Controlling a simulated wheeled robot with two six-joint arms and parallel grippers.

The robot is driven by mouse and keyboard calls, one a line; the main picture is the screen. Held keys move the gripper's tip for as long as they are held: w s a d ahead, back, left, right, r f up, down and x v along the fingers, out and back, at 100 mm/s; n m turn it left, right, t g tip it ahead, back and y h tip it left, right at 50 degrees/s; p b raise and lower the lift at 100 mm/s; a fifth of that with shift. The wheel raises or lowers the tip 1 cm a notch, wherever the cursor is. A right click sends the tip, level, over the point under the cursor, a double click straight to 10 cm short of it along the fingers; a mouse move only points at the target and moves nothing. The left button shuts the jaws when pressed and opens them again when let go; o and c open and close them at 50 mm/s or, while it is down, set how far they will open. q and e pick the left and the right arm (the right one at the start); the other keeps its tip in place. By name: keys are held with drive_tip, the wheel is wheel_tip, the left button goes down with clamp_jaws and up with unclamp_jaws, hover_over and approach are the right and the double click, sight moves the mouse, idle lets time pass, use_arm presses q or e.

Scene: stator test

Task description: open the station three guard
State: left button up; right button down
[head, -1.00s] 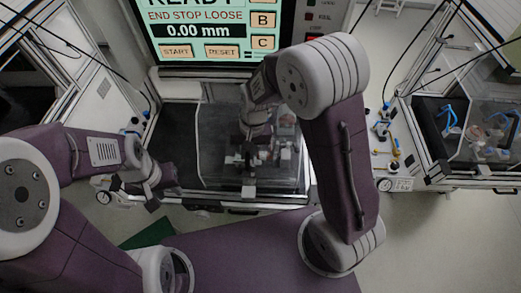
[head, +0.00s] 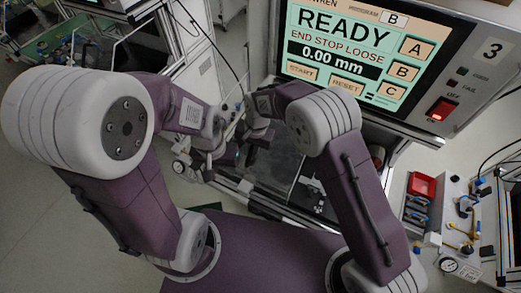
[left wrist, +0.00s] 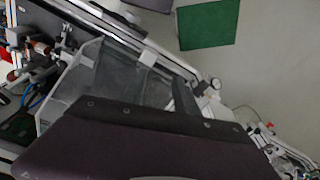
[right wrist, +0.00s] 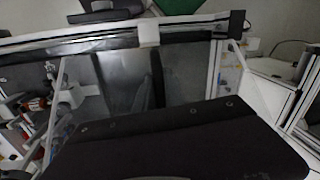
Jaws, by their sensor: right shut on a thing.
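Station three is the bench under the screen with the number 3 beside it. Its clear guard (head: 285,167) is partly hidden behind my arms in the head view; clear panels also show in the left wrist view (left wrist: 120,80) and the right wrist view (right wrist: 112,80). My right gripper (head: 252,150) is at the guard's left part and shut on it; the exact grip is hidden. My left gripper (head: 203,166) is lower and further left, by the bench's left corner. Its fingers are too small and dark to read. How far the guard stands open cannot be told.
The screen (head: 350,50) reads READY and END STOP LOOSE. A lit red switch (head: 442,109) is right of it. Another bench (head: 90,50) stands at the left. A green mat (left wrist: 208,25) lies on the floor.

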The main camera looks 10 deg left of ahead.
drive_tip(key=shift+w+a, duration=0.3)
drive_tip(key=shift+a, duration=0.5)
drive_tip(key=c, duration=1.7)
unclamp_jaws()
drive_tip(key=shift+s+d, duration=0.1)
drive_tip(key=shift+d, duration=0.05)
drive_tip(key=shift+r, duration=0.1)
drive_tip(key=shift+r+b, duration=0.3)
drive_tip(key=shift+r, duration=0.05)
drive_tip(key=r, duration=0.2)
drive_tip(key=r+b, duration=0.1)
drive_tip(key=r, duration=0.2)
drive_tip(key=d+r+b, duration=0.1)
drive_tip(key=r, duration=0.2)
drive_tip(key=shift+s+d+r, duration=0.1)
drive_tip(key=shift+s+r, duration=0.05)
